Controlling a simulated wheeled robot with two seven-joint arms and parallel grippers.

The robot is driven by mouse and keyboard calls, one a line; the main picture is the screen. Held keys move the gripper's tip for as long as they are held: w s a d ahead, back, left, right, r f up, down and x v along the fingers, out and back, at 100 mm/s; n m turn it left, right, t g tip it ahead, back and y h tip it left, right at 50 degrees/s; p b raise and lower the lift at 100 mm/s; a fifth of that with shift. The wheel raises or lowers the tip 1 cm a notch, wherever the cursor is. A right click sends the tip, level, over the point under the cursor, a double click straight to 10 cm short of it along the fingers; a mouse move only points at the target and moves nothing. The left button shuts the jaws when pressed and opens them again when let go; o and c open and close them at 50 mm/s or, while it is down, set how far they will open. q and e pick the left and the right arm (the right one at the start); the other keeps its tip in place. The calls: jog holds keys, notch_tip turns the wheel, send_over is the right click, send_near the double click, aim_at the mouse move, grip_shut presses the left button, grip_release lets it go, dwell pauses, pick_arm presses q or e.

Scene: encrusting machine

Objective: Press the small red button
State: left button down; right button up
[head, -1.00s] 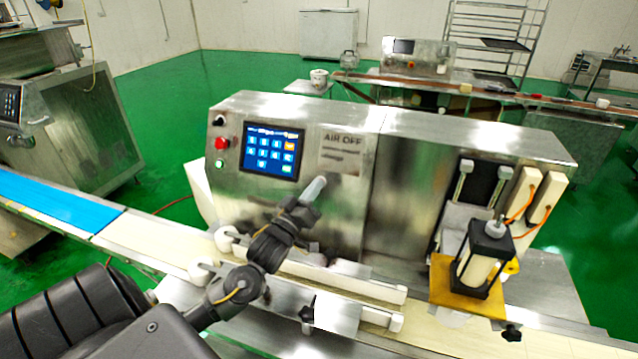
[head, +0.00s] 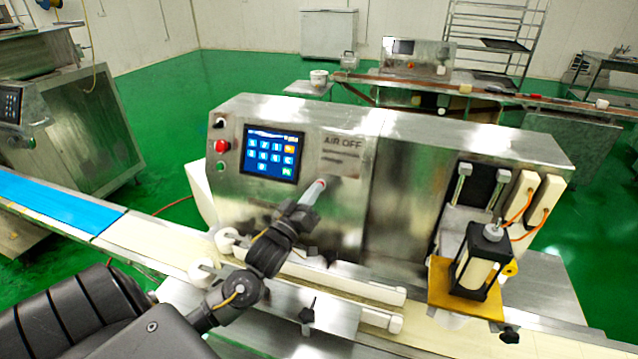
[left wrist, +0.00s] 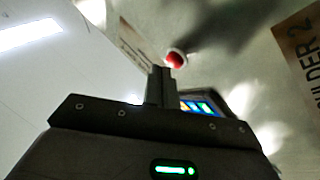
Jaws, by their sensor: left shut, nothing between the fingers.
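The small red button (left wrist: 176,60) is round with a pale rim and stands on the metal front of the machine in the left wrist view. In the head view only a reddish spot (head: 323,182) shows, at the fingertips below the "AIR OFF" label. My left gripper (head: 315,190) is shut and empty, reaching up and right to the panel. In the left wrist view its fingertips (left wrist: 161,70) overlap the button's lower edge. I cannot tell whether they touch it. My right gripper is not in view.
A larger red knob (head: 222,146) and a green button (head: 220,165) sit left of the lit touchscreen (head: 271,154). The conveyor (head: 150,240) with white rollers lies under my left arm. A black-framed unit (head: 484,262) stands on the right.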

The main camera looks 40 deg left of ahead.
pick_arm(q)
jog(key=shift+s+r, duration=0.1)
jog(key=shift+s, duration=0.1)
jog(key=s+p, duration=0.1)
jog(key=s+d+r+p, duration=0.1)
jog(key=s+r+p, duration=0.1)
jog(key=s, duration=0.1)
jog(key=shift+s+d+r, duration=0.1)
jog(key=shift+d+r, duration=0.05)
jog(key=shift+d, duration=0.1)
dwell(1.1)
